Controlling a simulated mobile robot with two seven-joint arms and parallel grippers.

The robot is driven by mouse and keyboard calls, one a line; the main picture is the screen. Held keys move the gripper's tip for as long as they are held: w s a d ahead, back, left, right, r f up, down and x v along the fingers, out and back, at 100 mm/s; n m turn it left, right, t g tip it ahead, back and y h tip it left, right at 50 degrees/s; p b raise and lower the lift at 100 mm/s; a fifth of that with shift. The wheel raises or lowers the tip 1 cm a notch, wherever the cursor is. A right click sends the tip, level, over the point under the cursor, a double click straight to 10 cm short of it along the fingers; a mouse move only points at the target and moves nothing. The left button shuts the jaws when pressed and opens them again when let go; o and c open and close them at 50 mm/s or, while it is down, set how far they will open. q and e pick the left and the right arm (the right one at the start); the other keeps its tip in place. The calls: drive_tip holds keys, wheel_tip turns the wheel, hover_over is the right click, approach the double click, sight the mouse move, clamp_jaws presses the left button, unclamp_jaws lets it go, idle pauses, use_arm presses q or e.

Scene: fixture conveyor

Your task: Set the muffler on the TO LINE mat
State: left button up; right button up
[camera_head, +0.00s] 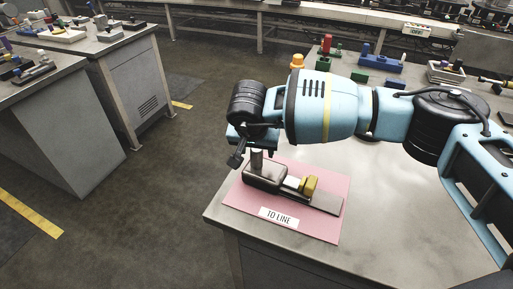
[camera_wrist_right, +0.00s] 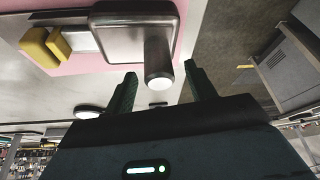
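The muffler (camera_head: 265,178) is a dark, shiny rounded box with a short upright pipe stub. It rests at the left end of an assembly with a flat grey plate and a yellow block (camera_head: 310,186), on the pink TO LINE mat (camera_head: 318,228). My right gripper (camera_head: 254,152) is just above the muffler, at the pipe stub. In the right wrist view its fingers (camera_wrist_right: 160,88) are apart, with the muffler's stub (camera_wrist_right: 158,66) between them and gaps on both sides. The muffler's body also shows there (camera_wrist_right: 130,25). My left gripper is not in view.
The mat lies at the near left corner of a grey metal table (camera_head: 385,205). Green and blue blocks (camera_head: 377,80), a red part (camera_head: 326,44) and an orange part (camera_head: 297,62) stand at the back. The table's middle is clear. Another workbench (camera_head: 120,55) stands left.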

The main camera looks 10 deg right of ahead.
drive_tip(key=shift+f, duration=0.1)
drive_tip(key=v, duration=0.8)
drive_tip(key=shift+w, duration=0.1)
idle(1.3)
